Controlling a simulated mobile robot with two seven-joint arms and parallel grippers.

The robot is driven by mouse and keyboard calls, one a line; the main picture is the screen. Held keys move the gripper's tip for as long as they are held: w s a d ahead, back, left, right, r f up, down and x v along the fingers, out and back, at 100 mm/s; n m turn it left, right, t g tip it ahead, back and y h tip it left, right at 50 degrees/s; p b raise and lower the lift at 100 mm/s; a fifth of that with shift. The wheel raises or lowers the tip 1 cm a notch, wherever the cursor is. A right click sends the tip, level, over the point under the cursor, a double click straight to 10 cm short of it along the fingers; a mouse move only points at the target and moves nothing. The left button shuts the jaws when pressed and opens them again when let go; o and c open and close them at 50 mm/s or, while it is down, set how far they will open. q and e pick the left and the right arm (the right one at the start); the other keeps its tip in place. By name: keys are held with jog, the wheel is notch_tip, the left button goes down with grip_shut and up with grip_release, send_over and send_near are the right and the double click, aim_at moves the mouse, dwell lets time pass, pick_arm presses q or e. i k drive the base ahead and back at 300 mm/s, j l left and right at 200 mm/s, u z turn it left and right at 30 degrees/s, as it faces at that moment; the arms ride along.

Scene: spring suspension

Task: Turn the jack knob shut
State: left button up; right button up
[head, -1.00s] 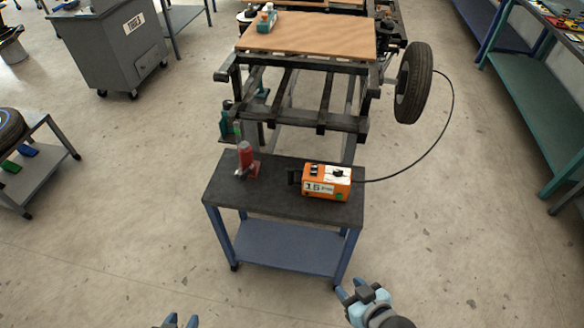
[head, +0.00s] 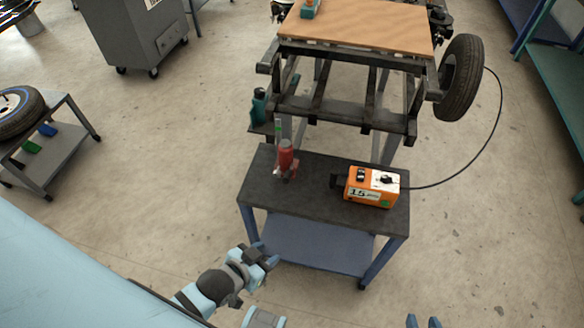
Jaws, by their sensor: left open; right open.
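A small red jack-like device (head: 286,158) stands upright on the left part of the dark cart top. A teal bottle-shaped body (head: 258,106) stands on a low support at the left of the metal frame; it may be the jack. I cannot make out a knob on either. My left gripper (head: 266,256) is open and empty, in front of the cart's near left edge and apart from both. My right gripper (head: 424,321) shows only its fingertips at the bottom edge, open and empty, right of the cart.
A small stand with a tyre (head: 18,110) is at the left. The floor left of the cart is clear.

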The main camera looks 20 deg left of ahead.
aim_at(276, 173)
jog(key=j+z, duration=0.3)
jog(key=j, duration=0.2)
jog(key=j+z, duration=0.3)
jog(key=j, duration=0.25)
jog(key=k+j+z, duration=0.1)
jog(key=j+z, duration=0.15)
jog(key=j, duration=1.4)
jog(key=k+j, duration=0.15)
jog(key=j, duration=0.95)
